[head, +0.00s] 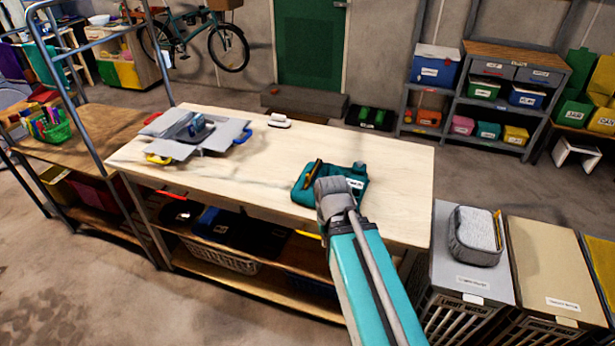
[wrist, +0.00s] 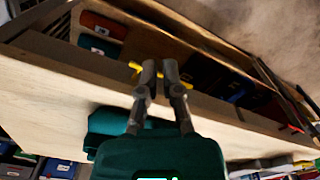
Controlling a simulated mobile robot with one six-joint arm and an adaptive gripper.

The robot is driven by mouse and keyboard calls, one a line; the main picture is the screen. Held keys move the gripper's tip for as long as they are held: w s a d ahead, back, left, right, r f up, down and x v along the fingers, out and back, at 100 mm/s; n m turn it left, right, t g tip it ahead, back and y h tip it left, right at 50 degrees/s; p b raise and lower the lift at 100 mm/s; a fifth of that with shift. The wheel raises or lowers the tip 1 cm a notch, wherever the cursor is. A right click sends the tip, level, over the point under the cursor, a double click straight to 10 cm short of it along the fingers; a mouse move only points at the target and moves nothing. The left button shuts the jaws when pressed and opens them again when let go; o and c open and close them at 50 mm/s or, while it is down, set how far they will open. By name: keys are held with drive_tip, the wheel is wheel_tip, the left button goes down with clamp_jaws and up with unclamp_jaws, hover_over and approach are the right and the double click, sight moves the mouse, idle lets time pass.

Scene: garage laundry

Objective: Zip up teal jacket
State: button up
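The teal jacket (head: 352,190) lies folded in a small bundle near the right end of the pale wooden table (head: 240,165). An orange-yellow strip and a white label show on it. Its zip cannot be made out. My arm reaches over the jacket's near side in the head view and hides part of it; the fingers are hidden there. In the wrist view, a teal patch that looks like the jacket (wrist: 103,121) shows behind my teal gripper body. My gripper (wrist: 160,70) has its two fingertips a narrow gap apart, with nothing seen between them, over the table's edge.
A small white-topped brush (head: 279,120) is near the back edge. The table's middle is clear.

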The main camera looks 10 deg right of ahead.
sight(308, 174)
drive_tip(key=shift+o, duration=1)
drive_tip(key=shift+w+r, duration=0.15)
drive_tip(key=shift+w, duration=0.1)
drive_tip(key=shift+o, duration=1.3)
drive_tip(key=w+r+m+p, duration=0.3)
drive_tip(key=w+r+p, duration=0.4)
drive_tip(key=w, duration=0.6)
drive_tip(key=w+r+m+p, duration=0.3)
drive_tip(key=w+r+p, duration=0.5)
drive_tip(key=w, duration=0.4)
drive_tip(key=shift+w+a+r+p, duration=0.15)
drive_tip(key=shift+w+a+p, duration=0.15)
drive_tip(key=shift+w+a, duration=0.1)
drive_tip(key=shift+s, duration=0.1)
wheel_tip(308, 174, down, 14)
drive_tip(key=b, duration=1.4)
drive_tip(key=shift+r, duration=0.1)
drive_tip(key=shift+c, duration=0.2)
clamp_jaws()
